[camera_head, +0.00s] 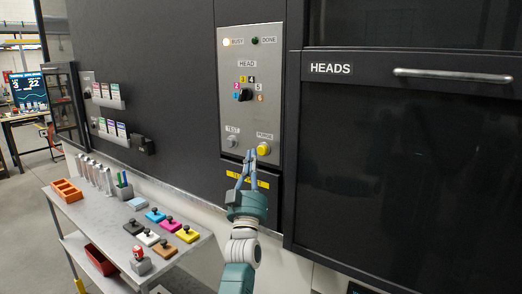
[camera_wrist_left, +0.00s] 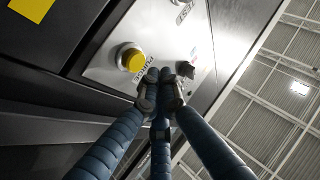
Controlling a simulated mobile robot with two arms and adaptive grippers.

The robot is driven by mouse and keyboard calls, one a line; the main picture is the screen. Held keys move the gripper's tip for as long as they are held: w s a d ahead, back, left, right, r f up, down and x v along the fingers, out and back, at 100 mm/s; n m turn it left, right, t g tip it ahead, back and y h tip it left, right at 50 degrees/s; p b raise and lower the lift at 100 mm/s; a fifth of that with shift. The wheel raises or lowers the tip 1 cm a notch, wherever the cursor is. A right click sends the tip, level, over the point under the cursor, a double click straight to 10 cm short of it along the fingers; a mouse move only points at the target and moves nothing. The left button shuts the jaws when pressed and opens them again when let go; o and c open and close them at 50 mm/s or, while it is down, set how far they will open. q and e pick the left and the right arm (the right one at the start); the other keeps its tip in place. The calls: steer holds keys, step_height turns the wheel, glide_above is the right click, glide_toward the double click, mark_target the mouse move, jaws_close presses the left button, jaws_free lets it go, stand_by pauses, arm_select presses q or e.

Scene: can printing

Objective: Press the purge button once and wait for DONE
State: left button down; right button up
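The grey control panel (camera_head: 232,110) is on the dark machine front in the head view. Its yellow purge button (camera_head: 264,149) is at the lower right; it also shows in the left wrist view (camera_wrist_left: 131,58). The BUSY lamp (camera_head: 227,42) glows bright white and the DONE lamp (camera_head: 255,41) is dark green. My left gripper (camera_head: 250,155) is just left of and below the purge button, its fingers drawn together and holding nothing. In the wrist view its fingertips (camera_wrist_left: 165,77) are beside the button, apart from it in the picture. My right gripper is out of view.
A TEST button (camera_head: 233,142) is left of the purge button, and a black HEAD dial (camera_head: 244,95) is above. The HEADS cabinet (camera_head: 400,160) stands to the right. A grey cart (camera_head: 200,242) with coloured pads and tools is at lower left.

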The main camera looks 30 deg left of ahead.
arm_select(q)
steer(key=s+p, duration=0.1)
steer(key=s, duration=0.2)
steer(key=shift+s+a+r, duration=0.1)
steer(key=shift+s+a, duration=0.05)
steer(key=shift+s, duration=0.25)
stand_by(0.5)
